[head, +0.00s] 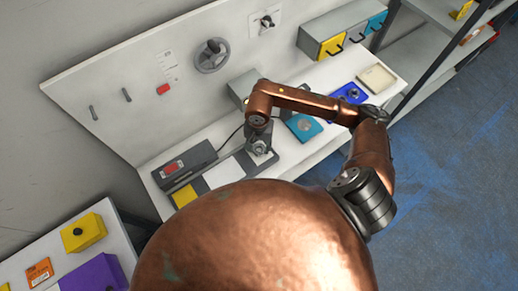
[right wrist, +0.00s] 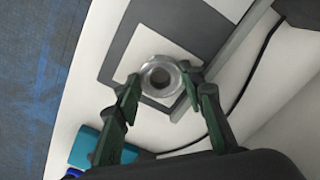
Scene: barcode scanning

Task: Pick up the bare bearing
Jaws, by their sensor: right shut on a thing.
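The bare bearing, a silvery metal ring with a dark hole, shows in the right wrist view (right wrist: 160,74) and partly in the head view (head: 261,149). In the right wrist view my right gripper (right wrist: 161,83) has its two green fingers on either side of the ring, shut on it. In the head view my right gripper (head: 258,133) points down at the bench over the bearing. A pale square (right wrist: 129,66) inside a dark grey frame lies below the bearing. I cannot tell whether the bearing still touches it. My left gripper is out of view.
A grey box with a red display (head: 174,167) and a white card (head: 223,173) are left of the bearing. A teal block (head: 303,127) and a blue block (head: 349,93) are on its right. A dark cable (right wrist: 243,92) runs beside the fingers.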

